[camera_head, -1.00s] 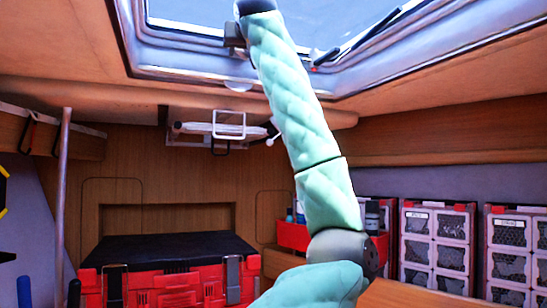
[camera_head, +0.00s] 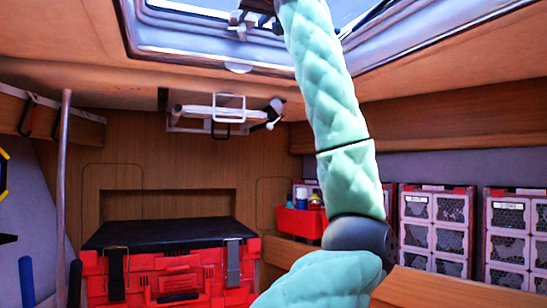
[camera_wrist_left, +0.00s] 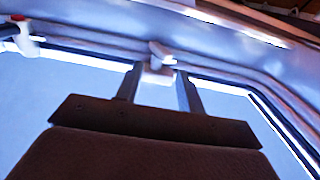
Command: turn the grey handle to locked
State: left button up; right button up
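A pale grey handle (camera_wrist_left: 160,56) sits on the roof hatch frame in the left wrist view, just beyond my fingertips. A second pale handle (camera_wrist_left: 27,40) with a red mark near it is at the far left of that view. My left gripper (camera_wrist_left: 160,70) has its two dark fingers apart, one on each side of the line to the middle handle. I cannot tell whether they touch it. In the head view my left gripper (camera_head: 247,18) is raised at the hatch opening, partly cut off by the top edge. My right gripper is not in view.
The roof hatch frame (camera_head: 190,52) surrounds the raised gripper. A white rack (camera_head: 215,118) hangs below the ceiling. A red toolbox (camera_head: 170,270) with a black lid stands low at the left. Drawer units (camera_head: 436,230) and a red bin (camera_head: 300,222) line the right.

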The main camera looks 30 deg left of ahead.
pick_arm(q)
jog(key=w+f+m+h, duration=0.1)
jog(key=w+f, duration=0.4)
jog(key=f, duration=0.5)
jog(key=w+f+m, duration=0.1)
jog(key=w+f, duration=0.5)
jog(key=f, duration=0.4)
jog(key=w+a+f+m+h, duration=0.1)
jog(key=w+f, duration=0.5)
jog(key=f, duration=0.4)
jog(key=shift+f+h, duration=0.2)
jog(key=shift+h, duration=0.1)
